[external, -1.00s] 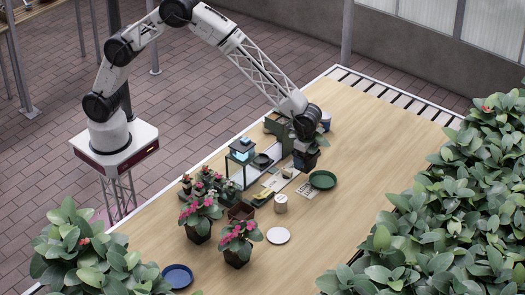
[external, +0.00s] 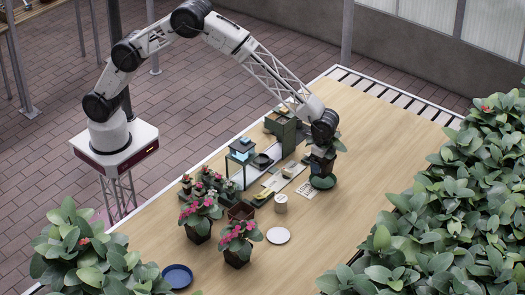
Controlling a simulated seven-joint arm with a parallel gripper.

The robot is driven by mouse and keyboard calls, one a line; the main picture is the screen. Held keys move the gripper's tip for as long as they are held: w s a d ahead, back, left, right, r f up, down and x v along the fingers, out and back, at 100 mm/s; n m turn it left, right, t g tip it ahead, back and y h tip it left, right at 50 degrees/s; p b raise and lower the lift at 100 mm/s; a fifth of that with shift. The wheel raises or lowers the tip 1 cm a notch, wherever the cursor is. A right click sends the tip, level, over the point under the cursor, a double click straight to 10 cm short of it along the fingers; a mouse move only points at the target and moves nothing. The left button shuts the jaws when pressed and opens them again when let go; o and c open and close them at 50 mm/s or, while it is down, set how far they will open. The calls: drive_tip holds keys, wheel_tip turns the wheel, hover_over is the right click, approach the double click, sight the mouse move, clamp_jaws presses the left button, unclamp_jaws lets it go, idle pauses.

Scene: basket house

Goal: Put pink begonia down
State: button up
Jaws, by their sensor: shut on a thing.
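My gripper (external: 323,146) points down and is shut on a leafy plant in a dark pot (external: 321,166). Green leaves stick out around the gripper; the wrist hides most of the plant, and I cannot see its bloom colour. The pot is upright, over or on the green saucer (external: 323,183). I cannot tell whether its base touches the saucer. Two pink-flowered potted plants (external: 200,213) and (external: 240,239) stand at the front left of the table, apart from my gripper. A white saucer (external: 278,236) and a blue saucer (external: 177,276) lie empty.
A small glass-sided stand (external: 242,163), a green box (external: 281,124), a beige cup (external: 280,203) and small potted plants (external: 203,181) crowd the left side. Dense foliage (external: 455,205) lines the right edge. The wooden table (external: 385,135) is clear right of the green saucer.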

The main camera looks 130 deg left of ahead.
drive_tip(key=shift+w+a, duration=0.15)
drive_tip(key=shift+w, duration=0.3)
drive_tip(key=shift+f, duration=1.8)
drive_tip(key=shift+f, duration=0.25)
drive_tip(key=o, duration=0.8)
wheel_tip(320, 180, up, 11)
drive_tip(key=shift+r, duration=0.75)
